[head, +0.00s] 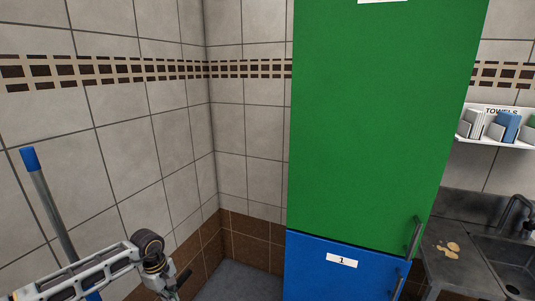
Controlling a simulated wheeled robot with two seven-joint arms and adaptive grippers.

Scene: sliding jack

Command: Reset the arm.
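My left arm (85,275) comes in from the lower left. Its dark joint and the start of the gripper (178,286) show near the bottom edge, left of the blue cabinet door. The fingertips are too small and cut off by the frame's edge to tell whether the gripper is open or shut. Nothing is visibly held. My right arm and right gripper are out of view.
A tall cabinet has a green door (385,110) above a blue door (330,275) labelled 1. A grey pole with a blue top (45,195) stands at left behind my arm. A towel shelf (500,140) and sink (510,265) are at right.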

